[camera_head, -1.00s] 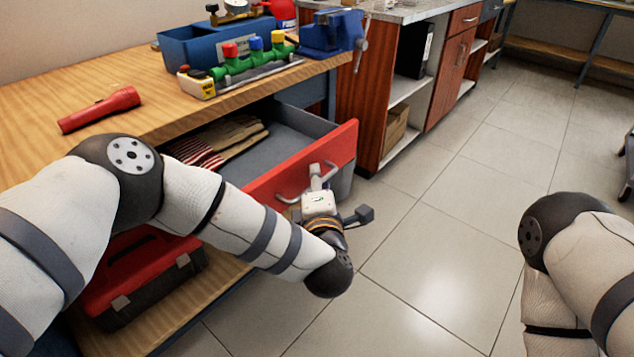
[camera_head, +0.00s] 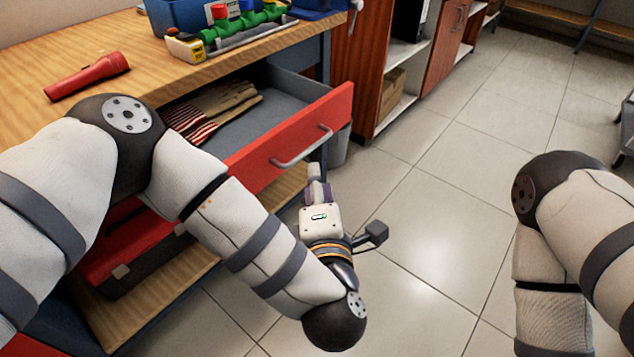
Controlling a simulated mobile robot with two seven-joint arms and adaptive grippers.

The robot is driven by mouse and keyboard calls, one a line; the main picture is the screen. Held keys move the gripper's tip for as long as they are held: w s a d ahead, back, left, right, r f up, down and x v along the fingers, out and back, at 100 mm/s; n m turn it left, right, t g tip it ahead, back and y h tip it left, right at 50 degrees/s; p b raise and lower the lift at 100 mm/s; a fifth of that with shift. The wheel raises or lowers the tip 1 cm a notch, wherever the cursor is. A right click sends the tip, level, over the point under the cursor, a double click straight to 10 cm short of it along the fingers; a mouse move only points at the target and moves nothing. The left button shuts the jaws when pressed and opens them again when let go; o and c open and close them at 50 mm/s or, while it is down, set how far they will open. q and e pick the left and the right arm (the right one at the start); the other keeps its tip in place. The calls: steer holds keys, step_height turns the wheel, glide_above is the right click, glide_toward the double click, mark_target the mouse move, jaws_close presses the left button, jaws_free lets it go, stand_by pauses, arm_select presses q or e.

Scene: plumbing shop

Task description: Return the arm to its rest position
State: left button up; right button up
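My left arm (camera_head: 235,225) comes in from the left and bends down in front of the workbench. Its gripper (camera_head: 315,172) points away from me, just below and right of the drawer handle (camera_head: 302,147), and looks apart from it. Its fingers show edge-on, so I cannot tell whether they are open or shut. The red-fronted drawer (camera_head: 255,160) stands open, with striped work gloves (camera_head: 215,107) inside. My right arm (camera_head: 570,225) is folded at the right edge; its gripper is out of view.
A red toolbox (camera_head: 130,245) sits on the lower shelf. The tiled floor (camera_head: 440,200) is clear between my arms.

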arm_select(q)
steer(key=s+a+f+m+g+h+p, duration=0.1)
steer(key=s+a+f+m+g+h, duration=0.2)
steer(key=s+f+m, duration=0.45)
steer(key=s+a+f+m+g+h+p, duration=0.1)
steer(key=s+a+f+m+g+h, duration=0.1)
steer(key=s+f+m+g, duration=0.55)
steer(key=s+a+f+m+g+y, duration=0.1)
steer(key=s+a+m+g, duration=0.1)
steer(key=s+a, duration=0.3)
steer(key=s+a+f+m+g+y, duration=0.1)
steer(key=s+a+g, duration=0.2)
steer(key=s, duration=0.8)
steer(key=s+a+f+m+g+y, duration=0.1)
steer(key=s+a+m+g, duration=0.1)
steer(key=s+a, duration=0.6)
steer(key=shift+s+f+m+g+p, duration=0.25)
steer(key=shift+s+g+p, duration=0.2)
steer(key=shift+g, duration=0.3)
arm_select(e)
steer(key=shift+t, duration=0.7)
steer(key=w+r, duration=0.3)
steer(key=shift+w+r, duration=0.25)
steer(key=shift+r, duration=0.05)
